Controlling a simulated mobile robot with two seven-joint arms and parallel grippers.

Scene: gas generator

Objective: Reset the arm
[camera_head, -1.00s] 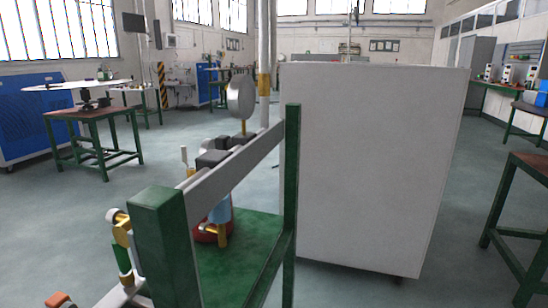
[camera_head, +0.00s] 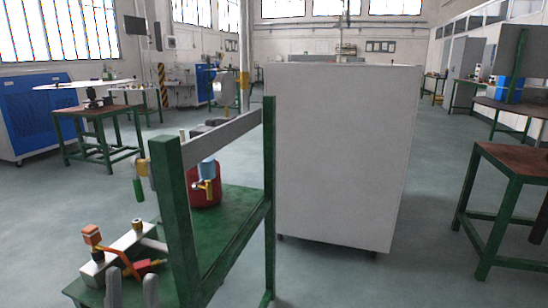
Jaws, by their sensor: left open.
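My left gripper (camera_head: 132,290) shows at the bottom left edge as two pale grey fingertips, apart, with nothing seen between them. They stand in front of a grey block with brass fittings (camera_head: 115,255) and orange and red handles on the green rig (camera_head: 235,222); whether they touch it I cannot tell. A red vessel (camera_head: 205,190) with a blue part and a brass valve sits on the rig's green plate. My right gripper is not in view.
A large white cabinet (camera_head: 340,155) stands right behind the rig. A brown-topped green table (camera_head: 510,160) is at the right. Another table (camera_head: 95,112) and a blue machine (camera_head: 40,110) are at the left. The floor between is open.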

